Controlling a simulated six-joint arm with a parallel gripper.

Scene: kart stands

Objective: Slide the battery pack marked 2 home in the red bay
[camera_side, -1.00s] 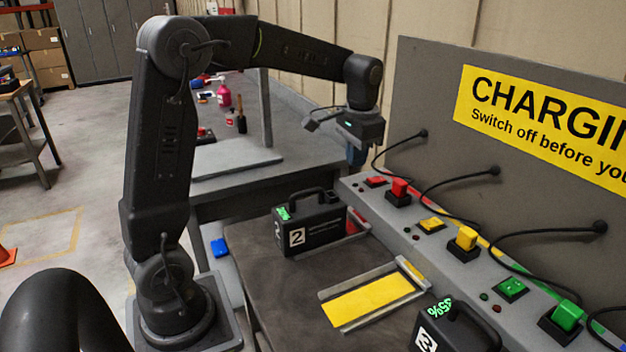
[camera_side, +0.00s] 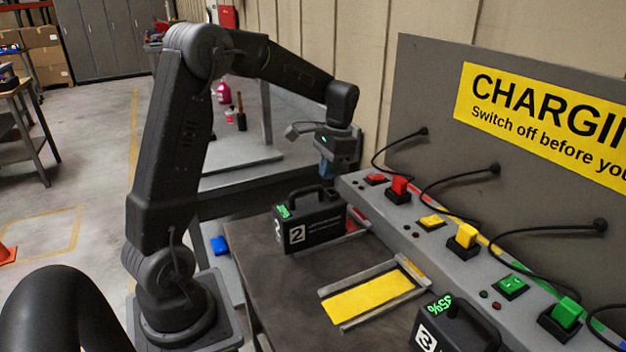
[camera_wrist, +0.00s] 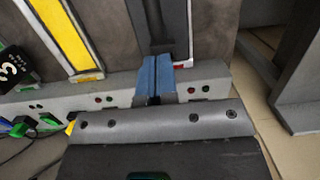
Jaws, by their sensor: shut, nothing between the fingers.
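The black battery pack marked 2 (camera_side: 310,225) stands upright with its handle on top, in the red bay at the far end of the bench. A strip of the red bay (camera_side: 355,226) shows beyond the pack's right end; the rest is hidden under the pack. In the wrist view the pack (camera_wrist: 141,14) is at the top, with a bit of the red bay (camera_wrist: 183,64) beside it. My gripper (camera_side: 328,176) has its blue fingers shut, empty, close to the pack's right end. The fingers (camera_wrist: 157,72) appear together in the wrist view. I cannot tell whether they touch the pack.
The yellow bay (camera_side: 370,298) is empty in the bench middle. Another black pack, marked 3 (camera_side: 450,330), stands at the front right. The grey charger ledge (camera_side: 400,222) with switches, plugs and cables runs along the back, below the upright panel (camera_side: 430,90).

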